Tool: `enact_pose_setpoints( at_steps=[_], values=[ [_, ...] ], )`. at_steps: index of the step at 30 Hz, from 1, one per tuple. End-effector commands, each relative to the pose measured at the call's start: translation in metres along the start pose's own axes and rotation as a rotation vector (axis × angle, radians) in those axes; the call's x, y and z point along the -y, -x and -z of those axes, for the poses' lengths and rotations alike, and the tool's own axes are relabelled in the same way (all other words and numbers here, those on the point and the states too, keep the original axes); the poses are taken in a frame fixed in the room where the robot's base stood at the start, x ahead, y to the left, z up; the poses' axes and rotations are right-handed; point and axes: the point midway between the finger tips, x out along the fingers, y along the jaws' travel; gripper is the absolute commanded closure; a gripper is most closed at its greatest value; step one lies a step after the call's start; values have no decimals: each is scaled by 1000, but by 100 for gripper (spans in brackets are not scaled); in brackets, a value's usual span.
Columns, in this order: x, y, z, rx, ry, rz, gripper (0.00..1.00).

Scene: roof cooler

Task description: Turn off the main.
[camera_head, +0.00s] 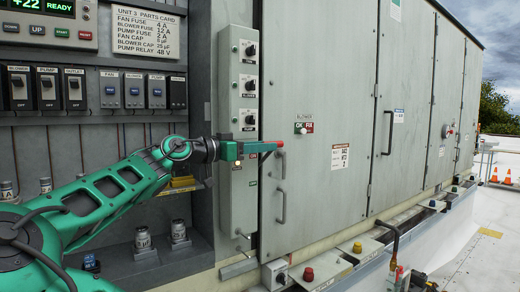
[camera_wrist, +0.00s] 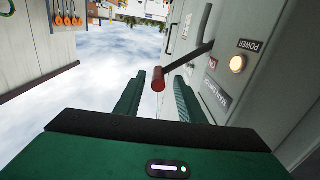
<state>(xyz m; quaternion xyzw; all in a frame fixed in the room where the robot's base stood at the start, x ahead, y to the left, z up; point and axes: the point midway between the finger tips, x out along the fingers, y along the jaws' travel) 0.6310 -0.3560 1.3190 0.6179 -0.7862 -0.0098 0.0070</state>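The main switch is a dark lever with a red knob (camera_wrist: 158,80) at its end. In the wrist view its shaft runs from a grey panel at right, by a partly readable "MAIN" label (camera_wrist: 215,93). The lit POWER lamp (camera_wrist: 238,63) glows warm white beside it. My green gripper (camera_wrist: 160,84) is open, with one finger on each side of the knob and visible gaps between. In the head view my gripper (camera_head: 240,150) is in front of the narrow switch column (camera_head: 239,205), partly hiding the lever.
Rotary switches (camera_head: 250,50) sit above on the column. A large grey cabinet (camera_head: 320,90) with door handles stands to the right. Breakers (camera_head: 132,90) and a display panel (camera_head: 46,22) are at left. A low ledge with coloured buttons (camera_head: 308,274) runs below.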

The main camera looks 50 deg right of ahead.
Motion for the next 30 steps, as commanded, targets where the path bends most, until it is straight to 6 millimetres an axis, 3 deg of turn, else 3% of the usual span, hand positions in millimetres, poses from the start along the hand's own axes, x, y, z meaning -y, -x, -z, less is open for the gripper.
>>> enact_pose_setpoints(
  at_steps=[6,14,19,30],
  values=[
    [0,-14,0,1,0,0,64],
    [0,-15,0,0,0,1,64],
    [0,-15,0,0,0,1,100],
    [-1,-14,-3,-1,-23,5,100]
  ],
)
